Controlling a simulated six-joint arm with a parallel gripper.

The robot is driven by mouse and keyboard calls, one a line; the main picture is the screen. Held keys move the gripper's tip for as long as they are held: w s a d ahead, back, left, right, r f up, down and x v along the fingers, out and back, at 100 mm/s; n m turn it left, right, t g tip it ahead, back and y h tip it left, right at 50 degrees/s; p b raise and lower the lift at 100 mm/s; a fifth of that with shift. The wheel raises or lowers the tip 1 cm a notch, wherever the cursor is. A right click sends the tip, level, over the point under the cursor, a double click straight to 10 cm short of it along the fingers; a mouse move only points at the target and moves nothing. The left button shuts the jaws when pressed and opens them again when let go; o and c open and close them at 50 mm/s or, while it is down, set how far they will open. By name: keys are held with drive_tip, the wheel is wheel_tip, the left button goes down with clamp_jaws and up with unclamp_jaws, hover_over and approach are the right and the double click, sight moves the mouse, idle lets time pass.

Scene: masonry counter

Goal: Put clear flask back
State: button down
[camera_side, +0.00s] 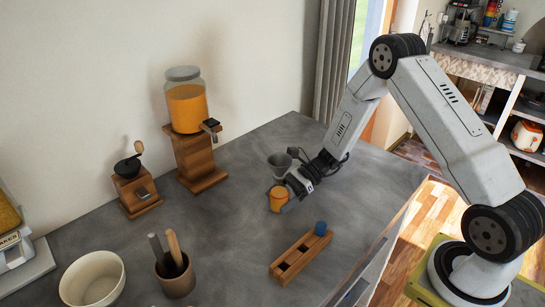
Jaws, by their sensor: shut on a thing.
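My gripper (291,189) is shut on the clear flask (278,199), which shows orange contents. The flask appears roughly upright, at or just above the grey counter; I cannot tell whether it touches. A wooden rack (290,271) lies in front of it, toward the bottom of the picture. The rack has dark empty slots in its left and middle parts. A blue item (320,228) stands in its right end. The gripper's fingers partly hide the flask's right side.
A grey funnel-like cup (280,163) is close behind my gripper. A dispenser jar (187,103) with orange contents stands on a wooden stand (197,157). A grinder (135,185), a utensil pot (175,277) and a cream bowl (92,281) are at left. The counter (225,225) between is clear.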

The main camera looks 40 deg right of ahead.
drive_tip(key=shift+f, duration=0.4)
drive_tip(key=shift+f, duration=0.15)
unclamp_jaws()
drive_tip(key=v, duration=1.2)
idle(0.6)
